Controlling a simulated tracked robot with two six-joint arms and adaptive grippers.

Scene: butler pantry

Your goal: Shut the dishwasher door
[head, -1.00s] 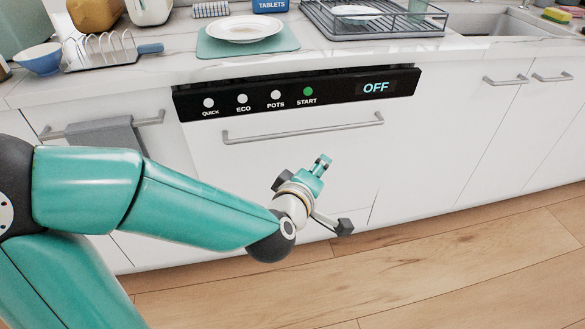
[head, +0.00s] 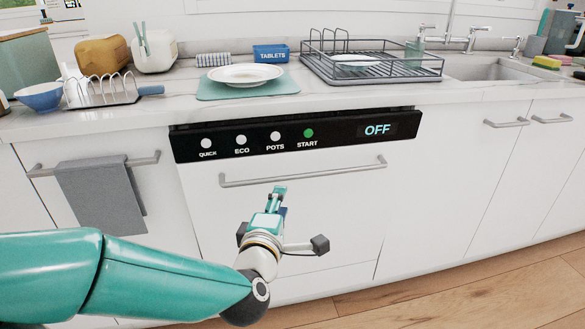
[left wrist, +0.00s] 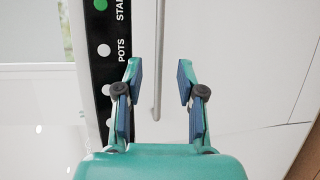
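The dishwasher door (head: 340,210) is a white front with a black control panel (head: 225,148) along its top and a bar handle (head: 303,172) below the panel. The door stands nearly upright, with a dark strip above the panel under the counter. The display reads OFF. My left gripper (head: 278,190) is in front of the door, its tips just below the handle in the picture. In the left wrist view, the gripper (left wrist: 160,85) is open and empty, with the handle (left wrist: 157,50) showing between its fingers; contact cannot be told. My right gripper is not in view.
A grey towel (head: 98,195) hangs on a rail at left. The counter above holds a plate (head: 245,74), a toast rack (head: 105,90), a blue bowl (head: 40,97) and a dish rack (head: 370,68). White cupboards stand at right, and wooden floor (head: 450,290) shows below.

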